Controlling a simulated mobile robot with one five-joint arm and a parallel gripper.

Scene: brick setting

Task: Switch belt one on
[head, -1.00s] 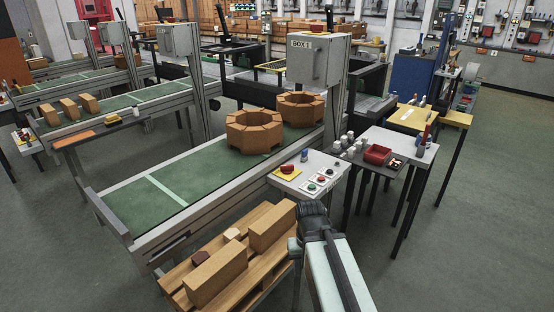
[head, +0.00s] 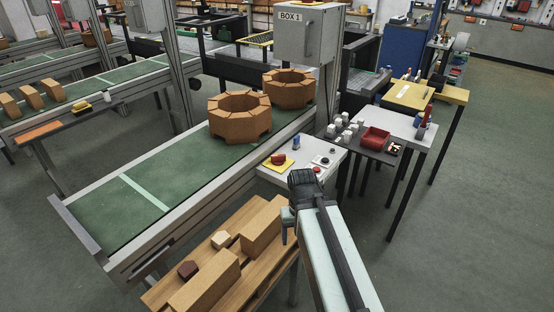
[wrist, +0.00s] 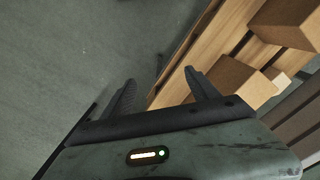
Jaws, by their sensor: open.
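The nearest belt (head: 110,203) is a green conveyor with a pale cross stripe, beside a grey cabinet labelled BOX 1 (head: 307,35). A white control panel (head: 270,176) stands at its right side. The panel carries a red mushroom button on a yellow plate (head: 278,160), a dark knob (head: 304,151), a black control on a white plate (head: 323,161) and a red button (head: 318,169). My gripper (head: 302,178) is in front of the panel's near edge and hides part of it; the green button is not visible. In the wrist view my gripper (wrist: 158,82) is open and empty, over floor and pallet.
Two octagonal brick rings (head: 239,117) sit on the belt. A wooden pallet (head: 262,283) with bricks lies below my arm. A small table (head: 412,130) stands right of the panel, by a dark tray with a red bin (head: 375,138). Floor at the right is clear.

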